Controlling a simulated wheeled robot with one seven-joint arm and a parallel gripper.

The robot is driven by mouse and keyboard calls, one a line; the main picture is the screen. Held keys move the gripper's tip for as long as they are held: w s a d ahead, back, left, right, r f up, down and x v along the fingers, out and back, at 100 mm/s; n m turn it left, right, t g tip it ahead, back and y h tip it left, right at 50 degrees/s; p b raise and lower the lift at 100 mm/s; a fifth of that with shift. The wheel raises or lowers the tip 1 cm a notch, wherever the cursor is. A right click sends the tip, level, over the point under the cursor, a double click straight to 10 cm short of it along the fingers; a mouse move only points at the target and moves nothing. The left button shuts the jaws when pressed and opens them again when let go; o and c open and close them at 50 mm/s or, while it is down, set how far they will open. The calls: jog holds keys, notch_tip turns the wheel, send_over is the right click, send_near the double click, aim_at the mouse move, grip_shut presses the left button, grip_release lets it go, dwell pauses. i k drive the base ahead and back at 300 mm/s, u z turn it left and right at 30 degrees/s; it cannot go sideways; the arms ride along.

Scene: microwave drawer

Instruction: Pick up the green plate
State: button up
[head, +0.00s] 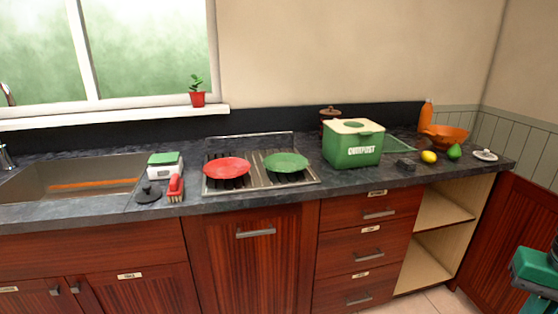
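The green plate (286,162) lies on the right side of the metal drying rack (262,187) set in the dark countertop. A red plate (227,168) lies on the rack's left side, with a small gap between the two plates. The green plate's upper face and rim are clear of other things.
An orange bowl (444,135), a lemon (429,156) and a green pear (454,152) are farther right. A red brush (175,188), kitchen scale (165,164) and sink (70,177) are left.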

aim_at(279, 162)
jog(key=z, duration=0.05)
jog(key=i, duration=0.85)
